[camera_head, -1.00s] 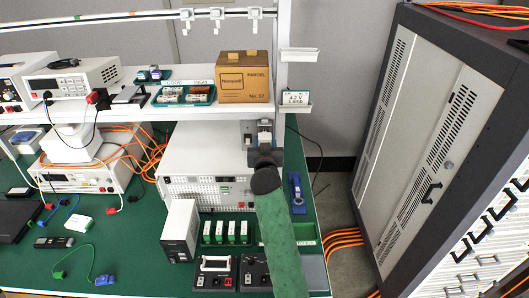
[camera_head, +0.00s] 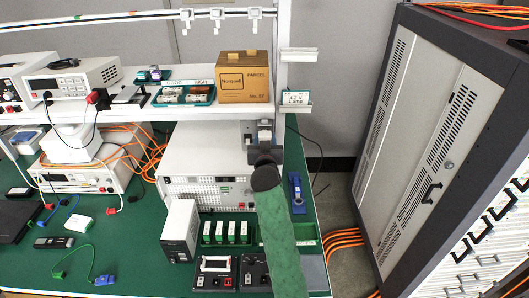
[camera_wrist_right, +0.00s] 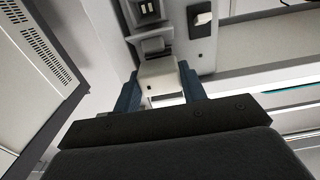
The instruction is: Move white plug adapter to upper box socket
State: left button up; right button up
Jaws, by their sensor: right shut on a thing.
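The white plug adapter (camera_wrist_right: 160,76) sits between the two blue fingers of my right gripper (camera_wrist_right: 158,88) in the right wrist view. The gripper is shut on it. A grey socket part (camera_wrist_right: 151,46) lies just beyond the adapter; I cannot tell whether they touch. In the head view my right gripper (camera_head: 264,132) is at the white rack post, just below the shelf's right end, and the adapter is hard to make out there. My left gripper is not in view.
A dark plate with a white rocker switch (camera_wrist_right: 202,18) is beside the sockets. In the head view, a cardboard parcel (camera_head: 243,82) stands on the shelf above left of my gripper. A tall cabinet (camera_head: 430,130) stands farther right.

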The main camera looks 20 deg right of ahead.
jog(key=shift+w+d, duration=0.1)
jog(key=shift+w, duration=0.25)
dwell(0.8)
jog(key=o, duration=1.2)
jog(key=shift+s, duration=0.1)
